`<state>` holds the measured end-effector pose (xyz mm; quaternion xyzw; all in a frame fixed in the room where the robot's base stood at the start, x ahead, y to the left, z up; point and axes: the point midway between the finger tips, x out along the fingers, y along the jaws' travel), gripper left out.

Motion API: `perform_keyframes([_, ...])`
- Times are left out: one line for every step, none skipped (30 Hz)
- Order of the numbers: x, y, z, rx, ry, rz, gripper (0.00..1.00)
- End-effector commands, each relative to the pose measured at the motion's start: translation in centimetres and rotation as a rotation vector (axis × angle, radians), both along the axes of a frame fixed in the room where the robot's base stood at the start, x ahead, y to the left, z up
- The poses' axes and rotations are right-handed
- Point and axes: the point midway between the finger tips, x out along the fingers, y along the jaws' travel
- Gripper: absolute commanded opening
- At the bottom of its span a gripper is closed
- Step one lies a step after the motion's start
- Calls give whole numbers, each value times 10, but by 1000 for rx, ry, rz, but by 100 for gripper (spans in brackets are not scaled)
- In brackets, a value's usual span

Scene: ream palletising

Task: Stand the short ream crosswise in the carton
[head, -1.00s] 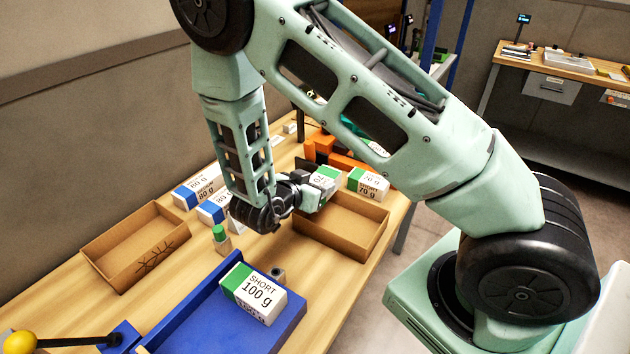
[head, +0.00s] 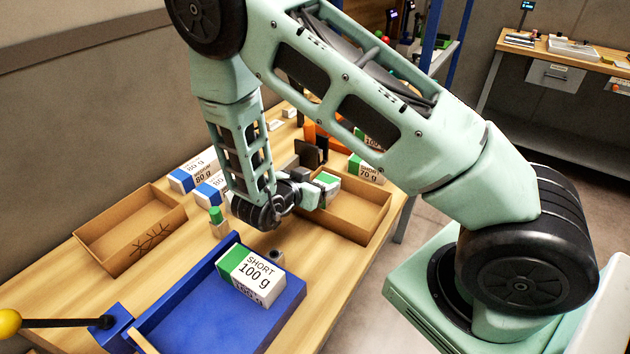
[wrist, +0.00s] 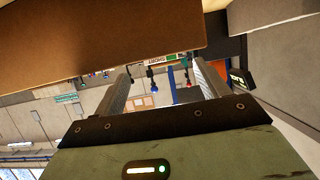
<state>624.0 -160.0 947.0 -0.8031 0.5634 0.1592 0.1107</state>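The short ream (head: 327,182), white with a green band, is at the left end of the right-hand open carton (head: 377,222). My gripper (head: 308,194) reaches over that carton's left side, and its fingers lie along the ream. In the wrist view the two fingers (wrist: 160,88) stand apart.
Another short ream, 100 g (head: 252,274), lies on the blue tray (head: 187,303). Blue-banded reams (head: 190,172) and a green-capped object (head: 218,222) are left of my gripper. A 70 g ream (head: 366,168) is behind the right carton.

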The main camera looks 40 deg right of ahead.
Motion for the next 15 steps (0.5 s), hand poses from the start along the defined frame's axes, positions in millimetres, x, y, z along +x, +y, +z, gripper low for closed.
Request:
perform_keyframes([0, 0, 0, 0, 0, 0, 78])
perform_keyframes([0, 0, 0, 0, 0, 0, 78])
perform_keyframes([0, 0, 0, 0, 0, 0, 78])
perform_keyframes([0, 0, 0, 0, 0, 0, 78])
perform_keyframes([0, 0, 0, 0, 0, 0, 78])
perform_keyframes([0, 0, 0, 0, 0, 0, 78])
perform_keyframes([0, 0, -1, 1, 1, 0, 78])
perform_keyframes([0, 1, 0, 2, 2, 0, 78])
perform_keyframes([0, 2, 0, 2, 0, 1, 78])
perform_keyframes([-1, 3, 0, 2, 0, 2, 78])
perform_keyframes([-1, 6, 1, 1, 0, 2, 78])
perform_keyframes([-3, 9, 3, 2, -1, 1, 78])
perform_keyframes([-4, 13, 4, 2, -1, 1, 78])
perform_keyframes([-5, 17, 6, 1, -1, 3, 78])
perform_keyframes([-8, 23, 8, 4, -1, 3, 78])
